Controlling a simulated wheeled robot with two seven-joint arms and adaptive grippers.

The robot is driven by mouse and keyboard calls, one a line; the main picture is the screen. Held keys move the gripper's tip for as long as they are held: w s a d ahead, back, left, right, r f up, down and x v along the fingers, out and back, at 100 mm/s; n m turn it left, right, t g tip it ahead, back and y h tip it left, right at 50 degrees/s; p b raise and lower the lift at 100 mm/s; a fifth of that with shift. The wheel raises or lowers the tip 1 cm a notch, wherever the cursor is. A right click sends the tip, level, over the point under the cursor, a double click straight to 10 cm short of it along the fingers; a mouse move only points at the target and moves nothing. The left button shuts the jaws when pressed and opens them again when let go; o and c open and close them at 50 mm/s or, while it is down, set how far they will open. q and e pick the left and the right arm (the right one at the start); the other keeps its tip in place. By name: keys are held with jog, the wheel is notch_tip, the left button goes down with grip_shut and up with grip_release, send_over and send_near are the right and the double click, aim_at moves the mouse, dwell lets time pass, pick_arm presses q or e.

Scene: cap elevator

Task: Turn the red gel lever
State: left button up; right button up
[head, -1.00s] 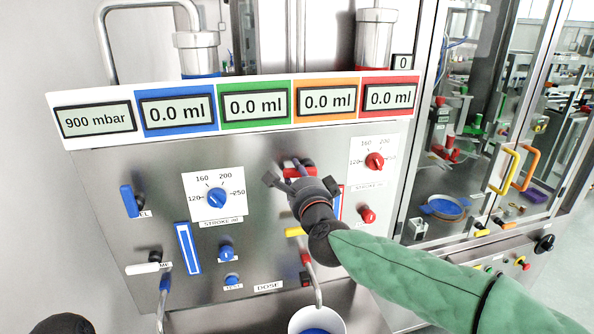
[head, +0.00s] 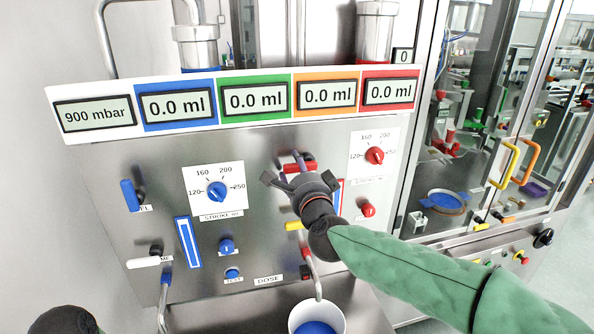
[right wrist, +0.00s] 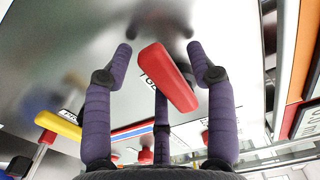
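The red gel lever (head: 299,168) is a red bar on the steel front panel, partly hidden behind my right gripper in the head view. In the right wrist view the red lever (right wrist: 162,78) lies tilted between the spread purple fingers. My right gripper (head: 284,168) is open at the lever. In the right wrist view my right gripper (right wrist: 160,52) has a finger on either side of the lever, with gaps visible, and a third finger below it. Only a dark part of my left arm shows at the bottom left; its gripper is not visible.
A yellow lever (head: 294,226) sits just below, with a red knob (head: 367,209) to the right. The blue lever (head: 130,196) and white lever (head: 143,262) are far left. A white cup (head: 318,317) stands below the panel. A glass cabinet (head: 470,130) is at the right.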

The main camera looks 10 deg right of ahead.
jog(key=s, duration=1.2)
jog(key=shift+d, duration=0.2)
